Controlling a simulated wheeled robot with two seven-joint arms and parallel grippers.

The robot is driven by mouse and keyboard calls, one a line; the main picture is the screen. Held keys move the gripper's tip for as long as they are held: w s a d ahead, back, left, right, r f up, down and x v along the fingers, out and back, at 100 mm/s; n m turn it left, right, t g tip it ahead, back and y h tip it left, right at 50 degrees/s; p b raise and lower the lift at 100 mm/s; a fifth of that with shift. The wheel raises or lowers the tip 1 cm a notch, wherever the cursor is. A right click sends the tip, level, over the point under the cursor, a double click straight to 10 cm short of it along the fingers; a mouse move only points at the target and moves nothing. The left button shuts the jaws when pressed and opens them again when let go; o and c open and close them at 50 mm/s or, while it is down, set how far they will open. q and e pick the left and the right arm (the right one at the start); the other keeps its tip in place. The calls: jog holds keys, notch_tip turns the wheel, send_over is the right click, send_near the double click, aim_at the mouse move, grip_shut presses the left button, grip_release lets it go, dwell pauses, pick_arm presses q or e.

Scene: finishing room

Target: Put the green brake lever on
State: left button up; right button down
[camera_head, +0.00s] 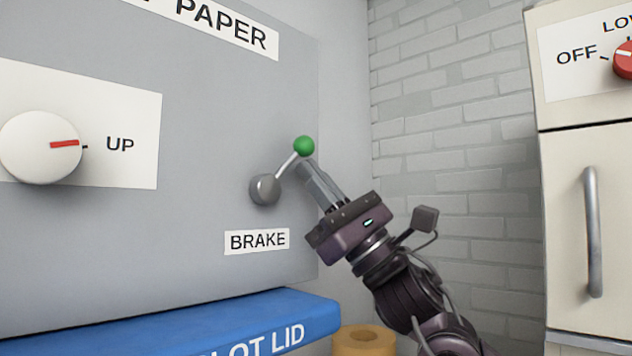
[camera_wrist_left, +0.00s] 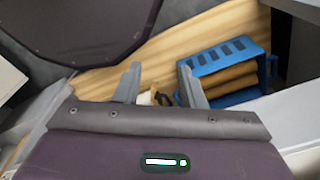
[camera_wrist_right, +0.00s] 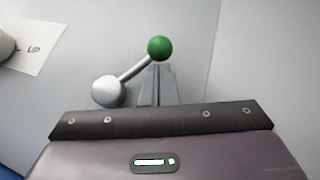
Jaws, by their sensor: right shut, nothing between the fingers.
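The brake lever has a green ball (camera_head: 304,146) on a thin metal rod that rises up and to the right from a round grey hub (camera_head: 264,189) on the grey panel. The BRAKE label (camera_head: 257,241) is below it. My right gripper (camera_head: 308,170) is shut and empty, its fingertips close below and to the right of the green ball. In the right wrist view the ball (camera_wrist_right: 159,47) is just beyond the closed fingertips (camera_wrist_right: 157,72); I cannot tell whether they touch. My left gripper (camera_wrist_left: 158,78) is open, seen only in its own wrist view.
A white knob (camera_head: 41,147) with a red mark points to UP at the left. A blue lid (camera_head: 240,325) juts out below the panel. A cream cabinet with a handle (camera_head: 593,232) stands at the right. A blue crate (camera_wrist_left: 215,61) holds brown rolls.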

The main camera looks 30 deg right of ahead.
aim_at(304, 152)
jog(key=shift+r+n+g+y, duration=0.15)
jog(key=shift+n+g+y, duration=0.25)
jog(key=shift+n+g, duration=0.2)
jog(key=shift+s+a+r+n+g+y+b, duration=0.2)
jog(key=shift+a+r+n+g+y+b, duration=0.3)
jog(key=shift+r+n+g, duration=0.4)
jog(key=shift+s+a+r+n+g+y+b, duration=0.15)
jog(key=shift+a+r+n+g+y+b, duration=0.35)
jog(key=shift+n+g, duration=0.7)
jog(key=shift+s+a+r+n+g, duration=0.25)
jog(key=shift+a+n+g, duration=0.2)
jog(key=shift+a, duration=0.2)
jog(key=shift+s+a+r+n+g, duration=0.3)
jog(key=shift+a+n, duration=0.2)
jog(key=shift+a, duration=0.2)
jog(key=shift+s+a+r+n+g, duration=0.1)
jog(key=shift+a+r+n+g, duration=0.1)
jog(key=shift+a+n+g, duration=0.35)
jog(key=shift+a+b, duration=0.2)
jog(key=shift+b, duration=0.1)
jog(key=shift+s+d, duration=0.1)
